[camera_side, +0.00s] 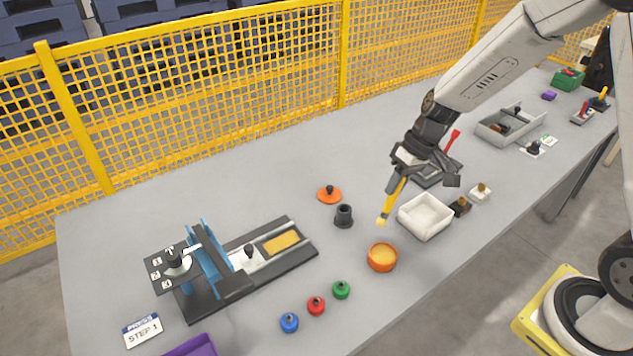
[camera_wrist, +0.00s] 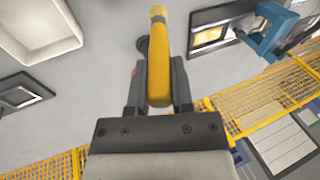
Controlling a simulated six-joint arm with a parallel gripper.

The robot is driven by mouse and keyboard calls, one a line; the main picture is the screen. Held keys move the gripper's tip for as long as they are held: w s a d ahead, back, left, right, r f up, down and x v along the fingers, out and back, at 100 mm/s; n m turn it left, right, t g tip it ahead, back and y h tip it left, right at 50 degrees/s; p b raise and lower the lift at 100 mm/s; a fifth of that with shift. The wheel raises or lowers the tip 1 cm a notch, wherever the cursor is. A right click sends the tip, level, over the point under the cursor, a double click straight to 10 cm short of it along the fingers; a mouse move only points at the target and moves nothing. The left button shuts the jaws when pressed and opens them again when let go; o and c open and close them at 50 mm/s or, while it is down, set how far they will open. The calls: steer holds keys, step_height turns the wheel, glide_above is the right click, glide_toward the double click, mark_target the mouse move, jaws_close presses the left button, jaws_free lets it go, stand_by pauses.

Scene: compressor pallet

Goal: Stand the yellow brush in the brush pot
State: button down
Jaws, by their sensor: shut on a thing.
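My gripper (camera_side: 403,174) is shut on the yellow brush (camera_side: 391,202) and holds it tilted above the table, its pale tip pointing down and left. In the wrist view the brush (camera_wrist: 158,65) sticks out between the two fingers of my gripper (camera_wrist: 158,98). The brush pot looks to be the small dark grey cup (camera_side: 344,216), standing upright and empty-looking to the left of the brush tip, apart from it. In the wrist view the pot (camera_wrist: 142,46) is mostly hidden behind the brush.
An orange bowl (camera_side: 381,262) with yellowish contents stands in front of the brush tip. A white tray (camera_side: 425,217) is close on the right. An orange lid (camera_side: 329,194) lies behind the pot. A black fixture (camera_side: 210,291) stands left. Red, green and blue knobs lie in front.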

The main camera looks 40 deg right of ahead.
step_height(320, 180, up, 7)
steer(key=s, duration=0.1)
steer(key=shift+s+d+r, duration=0.15)
steer(key=shift+s+d, duration=0.15)
stand_by(0.4)
steer(key=shift+w, duration=0.1)
steer(key=w+f, duration=0.9)
steer(key=w, duration=0.4)
steer(key=shift+w+f, duration=0.2)
steer(key=shift+f, duration=0.1)
steer(key=shift+w+f, duration=0.15)
steer(key=shift+f, duration=0.7)
steer(key=shift+w+f, duration=0.1)
steer(key=shift+f, duration=0.75)
steer(key=shift+f, duration=0.6)
